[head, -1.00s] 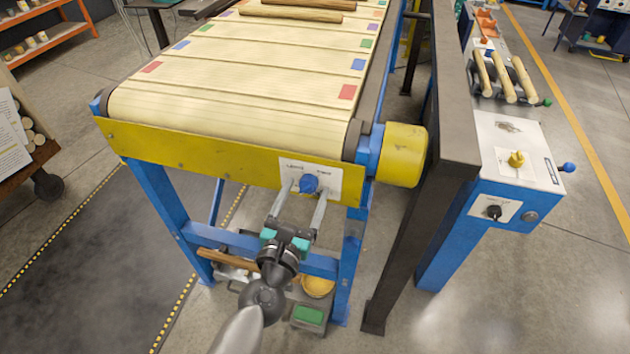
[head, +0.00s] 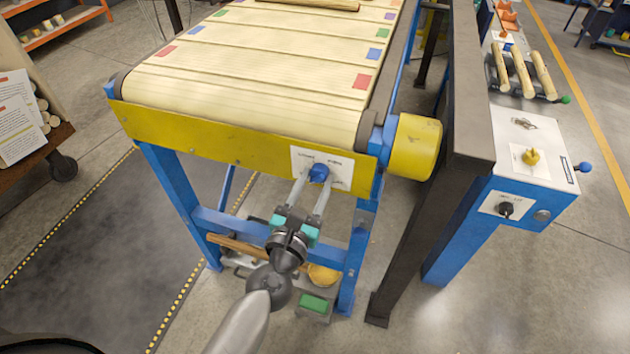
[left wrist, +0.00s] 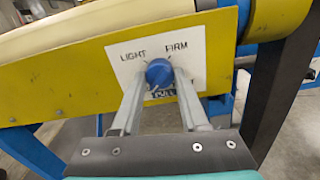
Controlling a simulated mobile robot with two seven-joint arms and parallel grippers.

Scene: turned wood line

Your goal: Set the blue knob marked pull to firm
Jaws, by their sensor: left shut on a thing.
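The blue knob (head: 319,173) sits on a white plate on the yellow end panel of the belt conveyor. In the left wrist view the knob (left wrist: 158,73) has LIGHT printed at its upper left, FIRM at its upper right and PULL below, partly covered. Which mark the knob points to is too small to tell. My left gripper (head: 314,182) reaches up to the plate from below, shut on the knob with one finger at each side. The fingers also show in the left wrist view (left wrist: 158,84). My right gripper is not in view.
A yellow roller drum (head: 416,147) and a dark upright post (head: 466,100) stand right of the plate. Further right is a blue cabinet (head: 500,232) with a yellow knob (head: 531,157) and a black knob (head: 506,209). A green-topped box (head: 313,304) lies below.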

